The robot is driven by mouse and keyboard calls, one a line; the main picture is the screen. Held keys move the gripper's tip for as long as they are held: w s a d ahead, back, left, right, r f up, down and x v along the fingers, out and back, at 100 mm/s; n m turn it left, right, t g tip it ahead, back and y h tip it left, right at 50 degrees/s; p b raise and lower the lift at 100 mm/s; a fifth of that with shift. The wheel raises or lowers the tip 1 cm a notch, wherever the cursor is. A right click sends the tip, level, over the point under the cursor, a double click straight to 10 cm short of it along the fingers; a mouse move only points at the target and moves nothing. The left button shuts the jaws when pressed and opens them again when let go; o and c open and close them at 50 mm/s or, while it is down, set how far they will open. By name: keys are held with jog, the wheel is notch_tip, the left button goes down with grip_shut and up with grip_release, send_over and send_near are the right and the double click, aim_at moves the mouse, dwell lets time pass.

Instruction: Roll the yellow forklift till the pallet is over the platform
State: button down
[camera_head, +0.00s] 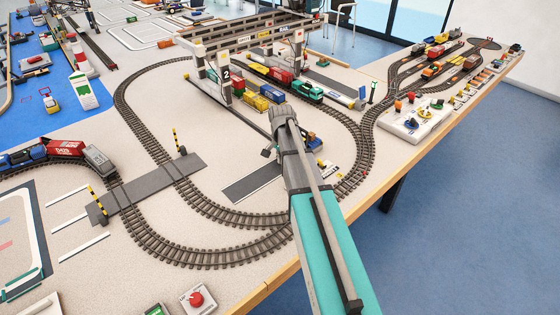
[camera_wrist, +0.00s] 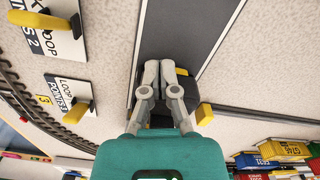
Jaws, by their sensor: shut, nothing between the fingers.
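The dark grey strip that looks like the platform (camera_head: 253,183) lies flat on the table; it also runs up the wrist view (camera_wrist: 182,25). In the wrist view my gripper (camera_wrist: 167,66) is shut, with its fingertips together over a dark body with yellow parts (camera_wrist: 205,114) at the strip's near end. This may be the yellow forklift, but most of it is hidden under my gripper. I cannot tell whether the fingers touch it. No pallet can be made out. In the head view my arm covers the fingertips.
Yellow levers on white plates (camera_wrist: 66,107) stand left in the wrist view. Coloured containers (camera_wrist: 285,150) lie at its lower right. A gantry crane (camera_head: 225,75) stands behind my arm. Oval track (camera_head: 215,212) surrounds the strip. A red button (camera_head: 197,298) sits near the front edge.

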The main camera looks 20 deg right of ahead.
jog(key=shift+a, duration=0.1)
jog(key=shift+s+a, duration=0.35)
jog(key=shift+s, duration=0.05)
jog(key=shift+s+a, duration=1)
jog(key=shift+a, duration=0.25)
jog(key=shift+w+d+r+p, duration=0.1)
jog(key=shift+w+r+p, duration=0.05)
jog(key=shift+r+p, duration=0.5)
notch_tip(320, 180, up, 9)
jog(key=p, duration=0.8)
jog(key=shift+f+p, duration=0.15)
jog(key=shift+p, duration=0.2)
jog(key=s+a+n, duration=0.5)
jog(key=s, duration=0.3)
jog(key=s+a+n, duration=0.5)
jog(key=s, duration=0.4)
jog(key=shift+s+a+n, duration=0.25)
jog(key=shift+a+n, duration=0.05)
jog(key=shift+a, duration=0.05)
